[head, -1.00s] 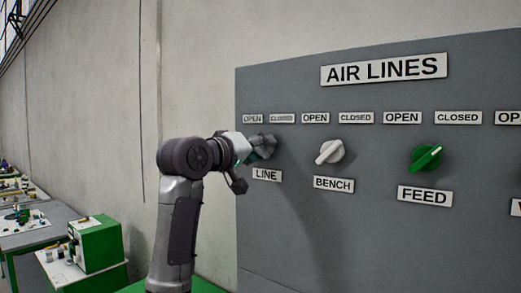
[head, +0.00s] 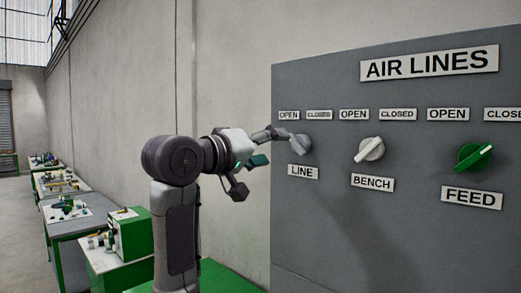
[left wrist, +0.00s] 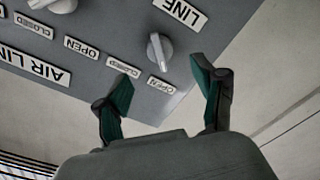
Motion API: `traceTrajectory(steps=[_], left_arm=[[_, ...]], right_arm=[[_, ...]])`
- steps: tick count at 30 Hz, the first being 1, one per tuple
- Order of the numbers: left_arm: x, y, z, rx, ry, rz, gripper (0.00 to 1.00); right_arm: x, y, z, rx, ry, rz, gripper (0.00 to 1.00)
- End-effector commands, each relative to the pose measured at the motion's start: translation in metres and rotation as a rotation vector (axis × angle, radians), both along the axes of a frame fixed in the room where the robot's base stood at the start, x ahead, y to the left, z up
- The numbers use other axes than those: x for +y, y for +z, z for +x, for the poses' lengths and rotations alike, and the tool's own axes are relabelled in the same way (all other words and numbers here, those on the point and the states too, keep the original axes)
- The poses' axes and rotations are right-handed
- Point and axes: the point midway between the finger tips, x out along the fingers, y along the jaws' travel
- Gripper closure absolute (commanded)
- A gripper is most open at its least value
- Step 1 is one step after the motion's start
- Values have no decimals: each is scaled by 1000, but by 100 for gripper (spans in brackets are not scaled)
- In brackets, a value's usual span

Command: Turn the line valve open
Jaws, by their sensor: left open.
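The line valve (head: 304,144) is a pale grey knob on the grey panel above the LINE plate (head: 303,172), below OPEN and CLOSED labels. It also shows in the left wrist view (left wrist: 159,50), where its raised handle is long and narrow; I cannot tell which end is the pointer. My left gripper (head: 266,147) is to the left of the knob in the head view. In the left wrist view its two green-padded fingers (left wrist: 162,70) are spread wide with nothing between them, and the knob is ahead of the gap. My right gripper is not in view.
The AIR LINES panel (head: 335,220) also carries a white BENCH knob (head: 370,150) and a green FEED knob (head: 475,157) to the right. Workbenches with a green box (head: 130,235) stand at the lower left. Bare wall (head: 235,70) is behind my arm.

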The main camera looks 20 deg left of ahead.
Motion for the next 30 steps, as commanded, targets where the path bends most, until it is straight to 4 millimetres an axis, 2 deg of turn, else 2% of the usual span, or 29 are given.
traceTrajectory(steps=[3,7,23,26,29,30], left_arm=[[6,0,-16,0,0,1,31],[9,0,-25,2,0,0,31],[9,-2,-26,4,0,1,31],[8,-22,-19,30,7,23,31],[5,-70,-7,90,24,76,31],[3,-97,-3,123,31,108,31]], right_arm=[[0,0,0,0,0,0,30],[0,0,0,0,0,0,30],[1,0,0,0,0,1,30],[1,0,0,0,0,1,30],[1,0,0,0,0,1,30],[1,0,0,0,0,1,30]])
